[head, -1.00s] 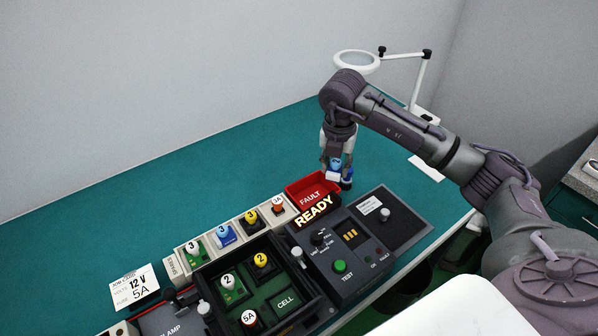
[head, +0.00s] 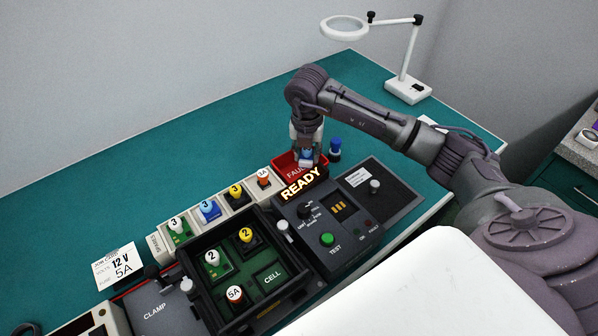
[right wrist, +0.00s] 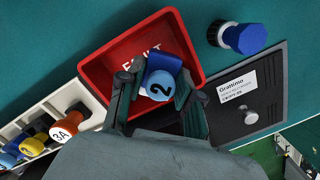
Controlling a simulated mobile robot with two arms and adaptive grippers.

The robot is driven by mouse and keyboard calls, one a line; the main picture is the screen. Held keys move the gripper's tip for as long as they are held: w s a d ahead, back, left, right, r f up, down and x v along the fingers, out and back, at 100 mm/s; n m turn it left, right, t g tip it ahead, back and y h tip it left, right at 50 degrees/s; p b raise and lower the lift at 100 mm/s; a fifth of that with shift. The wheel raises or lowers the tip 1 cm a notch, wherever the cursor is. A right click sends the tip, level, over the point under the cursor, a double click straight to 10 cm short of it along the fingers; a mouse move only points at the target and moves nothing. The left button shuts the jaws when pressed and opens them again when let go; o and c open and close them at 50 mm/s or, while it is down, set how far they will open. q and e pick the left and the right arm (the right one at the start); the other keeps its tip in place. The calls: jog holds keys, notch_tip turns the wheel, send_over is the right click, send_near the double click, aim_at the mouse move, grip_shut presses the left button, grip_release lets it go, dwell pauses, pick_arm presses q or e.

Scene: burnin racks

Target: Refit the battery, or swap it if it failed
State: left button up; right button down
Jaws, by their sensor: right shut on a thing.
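My right gripper (head: 306,160) is shut on a blue cell with a light-blue cap marked 2 (right wrist: 160,83). In the right wrist view the cell is over the red FAULT bin (right wrist: 112,52); I cannot tell whether it touches the floor. The bin also shows in the head view (head: 283,161). The tester (head: 322,220) shows READY (head: 300,184). My left gripper is out of view.
A spares rack (head: 221,219) holds white, blue and yellow 3s and an orange 3A. A dark-blue piece (head: 335,148) stands right of the bin. A job card (head: 121,266) reads 12 V, 5A. A magnifier lamp (head: 405,88) stands behind; the back left bench is clear.

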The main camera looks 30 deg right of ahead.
jog(key=c, duration=0.7)
grip_release()
jog(key=shift+c, duration=0.2)
jog(key=shift+o, duration=0.2)
jog(key=shift+r, duration=0.1)
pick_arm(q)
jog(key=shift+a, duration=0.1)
pick_arm(e)
notch_tip(320, 180, up, 12)
jog(key=s+a, duration=0.1)
